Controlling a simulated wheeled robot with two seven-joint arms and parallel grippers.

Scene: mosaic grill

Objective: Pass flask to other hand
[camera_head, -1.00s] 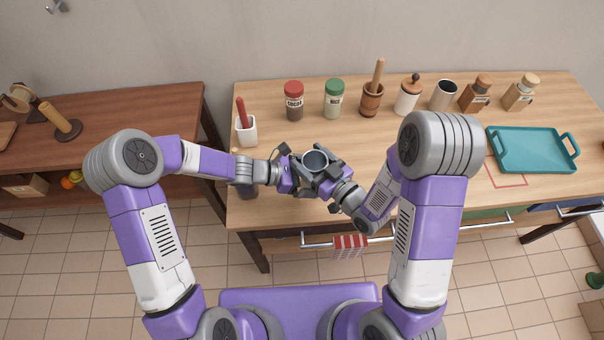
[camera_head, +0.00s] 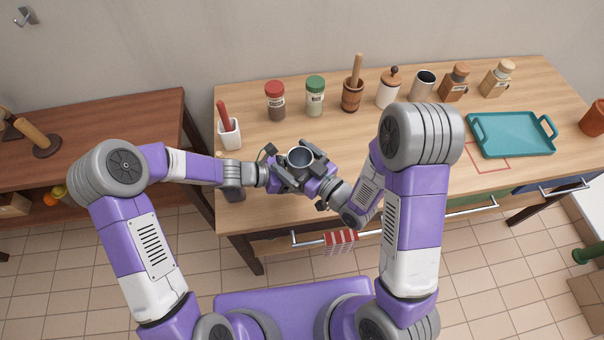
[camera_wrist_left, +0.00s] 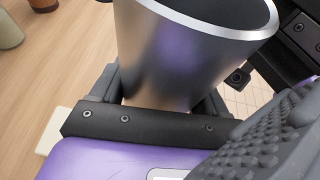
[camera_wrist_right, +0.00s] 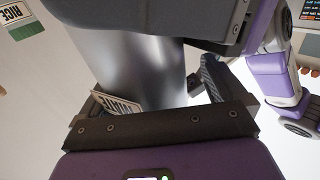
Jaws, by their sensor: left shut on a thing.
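The flask (camera_head: 300,158) is a shiny metal cup-shaped vessel with an open top. It is held upright above the left part of the counter, between my two grippers. My left gripper (camera_head: 282,168) is shut on the flask from the left; the left wrist view shows the metal wall (camera_wrist_left: 180,60) between its fingers. My right gripper (camera_head: 308,172) reaches in from the lower right, with its fingers around the flask. In the right wrist view the flask (camera_wrist_right: 135,65) sits between these fingers with a gap at the right, so this gripper looks open. The fingertips are partly hidden.
Behind the flask stand a red-lidded jar (camera_head: 275,102), a green-lidded jar (camera_head: 315,97), a mortar (camera_head: 352,95) and several canisters. A white holder (camera_head: 229,134) is at the left. A teal tray (camera_head: 512,153) lies at the right. The counter middle is clear.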

